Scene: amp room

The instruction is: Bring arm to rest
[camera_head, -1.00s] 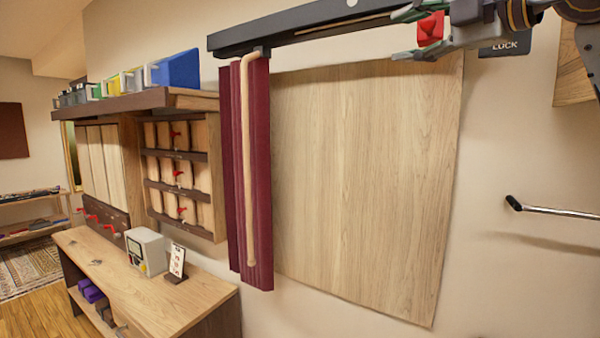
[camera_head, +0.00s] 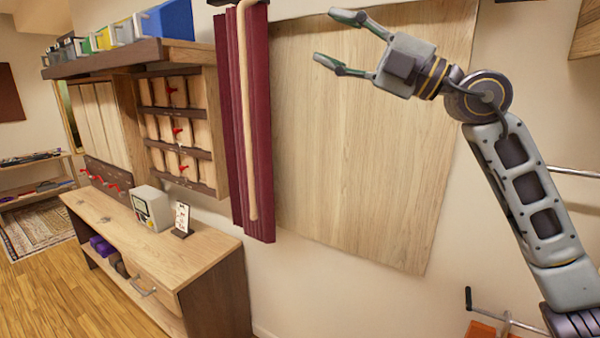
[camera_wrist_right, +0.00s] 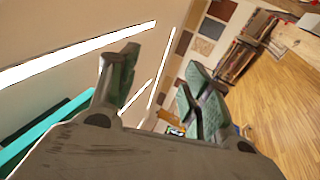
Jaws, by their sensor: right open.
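My right gripper (camera_head: 345,42) is raised in the upper middle of the head view, in front of the large pale wooden panel (camera_head: 345,150) on the wall. Its two fingers are spread apart, point left, and have nothing between them. In the right wrist view the open fingers (camera_wrist_right: 155,95) also show empty, with the room's ceiling lights and floor beyond. My right arm rises from the lower right corner with its forearm tilted up and left. My left gripper is in neither view.
A dark red curtain (camera_head: 258,130) with a wooden pole (camera_head: 243,120) hangs left of the gripper. A wooden workbench (camera_head: 200,255) with a small grey device (camera_head: 150,208) stands at lower left. A metal handle (camera_head: 575,172) sticks out at right, and a black crank (camera_head: 490,315) is at the bottom.

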